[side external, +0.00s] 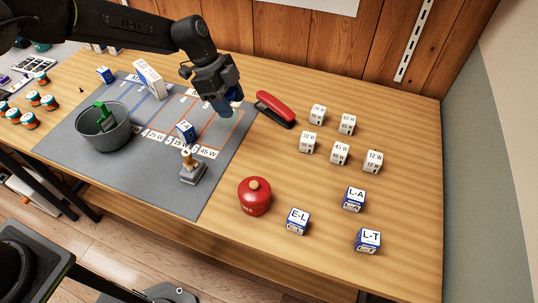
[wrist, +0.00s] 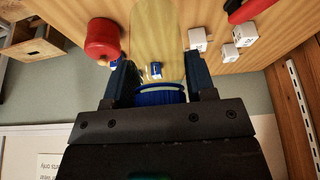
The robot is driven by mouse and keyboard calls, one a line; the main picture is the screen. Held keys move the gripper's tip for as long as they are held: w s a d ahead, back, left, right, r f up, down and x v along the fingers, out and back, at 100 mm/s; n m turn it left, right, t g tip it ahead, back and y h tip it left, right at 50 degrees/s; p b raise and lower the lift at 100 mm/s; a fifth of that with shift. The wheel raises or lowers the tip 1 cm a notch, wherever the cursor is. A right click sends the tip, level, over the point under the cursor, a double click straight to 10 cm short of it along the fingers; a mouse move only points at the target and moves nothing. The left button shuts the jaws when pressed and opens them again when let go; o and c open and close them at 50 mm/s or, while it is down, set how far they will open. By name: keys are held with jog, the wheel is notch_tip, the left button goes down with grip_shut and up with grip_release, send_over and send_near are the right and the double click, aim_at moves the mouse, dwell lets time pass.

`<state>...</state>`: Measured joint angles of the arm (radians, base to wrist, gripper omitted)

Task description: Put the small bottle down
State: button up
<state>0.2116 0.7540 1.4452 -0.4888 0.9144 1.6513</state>
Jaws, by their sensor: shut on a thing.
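My gripper (side external: 228,97) is shut on the small bottle and hangs over the right part of the grey mat (side external: 208,190), by its orange-lined area. In the side view the bottle (side external: 224,110) is a small bluish shape below the fingers, mostly hidden by them. In the wrist view my gripper (wrist: 160,82) has a finger on each side of the bottle (wrist: 158,35), which looks pale and see-through, with a blue part (wrist: 160,95) between the jaws. I cannot tell whether the bottle touches the mat.
A red stapler (side external: 275,108) lies just right of the gripper. A grey pot (side external: 103,126), a white box (side external: 150,79), a blue-white cube (side external: 186,131) and a stamp (side external: 192,168) stand on the mat. A red lidded pot (side external: 255,196) and several labelled cubes (side external: 340,153) stand on the wooden table.

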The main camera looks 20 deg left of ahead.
jog(key=shift+w+a, duration=0.2)
jog(key=shift+a, duration=0.4)
jog(key=shift+d+f, duration=5.5)
jog(key=shift+d, duration=0.05)
jog(key=shift+f, duration=0.1)
jog(key=o, duration=0.9)
jog(key=shift+o, duration=0.2)
jog(key=v, duration=1.2)
jog(key=shift+a, duration=0.1)
